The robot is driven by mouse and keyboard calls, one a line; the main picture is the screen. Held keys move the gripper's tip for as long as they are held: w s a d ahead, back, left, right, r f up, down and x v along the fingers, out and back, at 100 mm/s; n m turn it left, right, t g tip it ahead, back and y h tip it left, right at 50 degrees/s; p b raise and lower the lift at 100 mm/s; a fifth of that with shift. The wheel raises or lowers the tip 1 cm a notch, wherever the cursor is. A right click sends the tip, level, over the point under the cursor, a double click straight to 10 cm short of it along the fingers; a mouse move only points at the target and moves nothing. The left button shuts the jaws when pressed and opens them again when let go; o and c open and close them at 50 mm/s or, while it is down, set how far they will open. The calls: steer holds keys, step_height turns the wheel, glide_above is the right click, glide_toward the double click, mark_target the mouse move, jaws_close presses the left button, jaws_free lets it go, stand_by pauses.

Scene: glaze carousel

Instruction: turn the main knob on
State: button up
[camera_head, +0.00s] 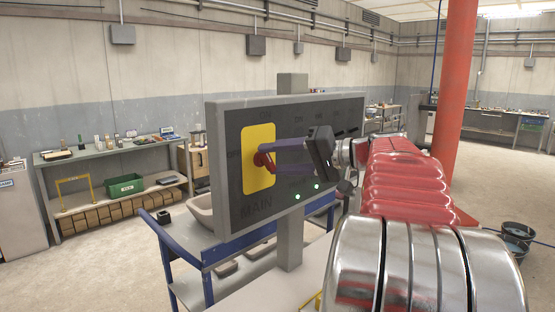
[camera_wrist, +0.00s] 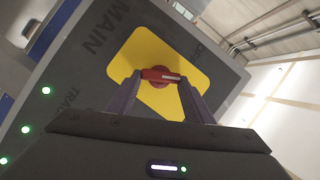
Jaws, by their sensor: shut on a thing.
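The main knob is a red rotary handle (camera_head: 265,160) on a yellow plate (camera_head: 259,180) at the left of a dark control panel (camera_head: 237,206). "MAIN" is lettered below the plate and "OFF" to its left. In the wrist view the knob (camera_wrist: 161,75) shows its red bar with a white mark, lying between the two purple fingers. My gripper (camera_head: 268,158) reaches in from the right and is shut on the knob's bar. The fingers hide part of the knob in the head view.
Green lamps (camera_head: 317,186) are lit low on the panel. A blue cart (camera_head: 205,254) stands below and left of it. A workbench (camera_head: 110,148) with a green bin (camera_head: 125,185) is at the back left. A red column (camera_head: 457,90) rises at the right. Open floor lies at the left.

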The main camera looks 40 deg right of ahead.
steer(key=shift+d+f, duration=0.1)
steer(key=shift+d, duration=0.05)
steer(key=o, duration=1.1)
steer(key=shift+c, duration=0.2)
steer(key=v, duration=1.4)
steer(key=shift+w, duration=0.15)
